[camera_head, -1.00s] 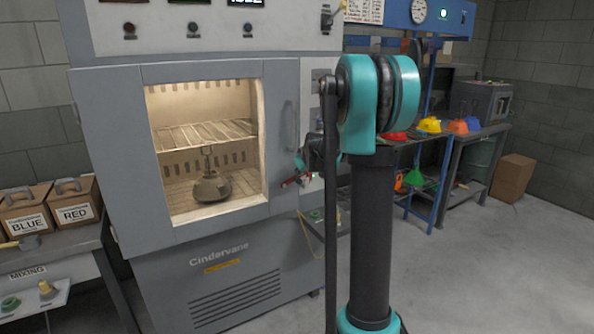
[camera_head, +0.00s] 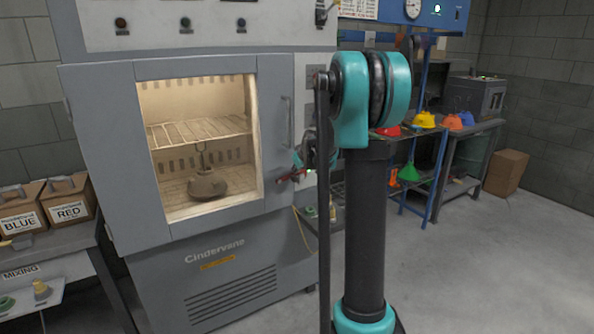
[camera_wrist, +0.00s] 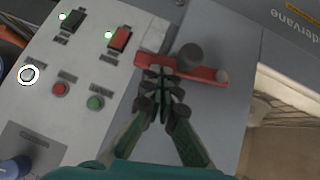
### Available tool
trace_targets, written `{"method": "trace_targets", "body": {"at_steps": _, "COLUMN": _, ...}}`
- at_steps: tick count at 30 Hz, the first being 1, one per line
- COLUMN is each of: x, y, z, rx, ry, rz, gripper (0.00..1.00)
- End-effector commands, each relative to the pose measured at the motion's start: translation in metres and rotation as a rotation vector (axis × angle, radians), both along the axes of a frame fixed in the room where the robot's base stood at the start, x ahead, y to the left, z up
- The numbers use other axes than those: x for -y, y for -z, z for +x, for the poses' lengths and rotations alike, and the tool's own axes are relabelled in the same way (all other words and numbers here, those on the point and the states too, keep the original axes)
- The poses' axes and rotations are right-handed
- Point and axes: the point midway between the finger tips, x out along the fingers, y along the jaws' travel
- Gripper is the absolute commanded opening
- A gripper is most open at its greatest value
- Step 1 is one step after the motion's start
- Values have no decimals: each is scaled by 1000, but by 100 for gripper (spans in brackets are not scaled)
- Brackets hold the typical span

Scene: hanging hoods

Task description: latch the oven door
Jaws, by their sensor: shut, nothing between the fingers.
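The grey oven door (camera_head: 215,222) has a lit window and looks closed against the oven; I cannot tell whether a small gap is left. A red latch lever (camera_head: 286,178) sits at its right edge, below the door handle (camera_head: 286,122). In the wrist view the red lever (camera_wrist: 207,74) lies across the seam between door and control panel, beside a dark round knob (camera_wrist: 190,56). My gripper (camera_wrist: 162,76) is shut and empty, its fingertips at the lever's panel-side part; whether they touch is unclear. In the head view my gripper (camera_head: 302,168) is partly hidden by my arm.
The control panel beside the latch carries a red switch (camera_wrist: 120,39), a black switch (camera_wrist: 73,19) and red and green buttons (camera_wrist: 95,102). A bench (camera_head: 465,135) with coloured items stands behind at right; open floor lies right.

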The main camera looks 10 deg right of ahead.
Motion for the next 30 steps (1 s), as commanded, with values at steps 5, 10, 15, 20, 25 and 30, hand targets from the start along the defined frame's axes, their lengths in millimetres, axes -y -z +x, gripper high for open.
{"method": "trace_targets", "body": {"at_steps": 5, "x": -5, "y": -17, "z": 2, "rx": 0, "ry": -1, "rz": -1, "gripper": 0}}
{"method": "trace_targets", "body": {"at_steps": 10, "x": -9, "y": -46, "z": -2, "rx": 0, "ry": 1, "rz": 0, "gripper": 0}}
{"method": "trace_targets", "body": {"at_steps": 15, "x": -6, "y": -68, "z": -26, "rx": 0, "ry": 1, "rz": -1, "gripper": 0}}
{"method": "trace_targets", "body": {"at_steps": 20, "x": -4, "y": -87, "z": -45, "rx": 0, "ry": 1, "rz": 1, "gripper": 0}}
{"method": "trace_targets", "body": {"at_steps": 25, "x": -2, "y": -101, "z": -59, "rx": 0, "ry": 1, "rz": 1, "gripper": 0}}
{"method": "trace_targets", "body": {"at_steps": 30, "x": -1, "y": -107, "z": -65, "rx": 0, "ry": 0, "rz": 0, "gripper": 0}}
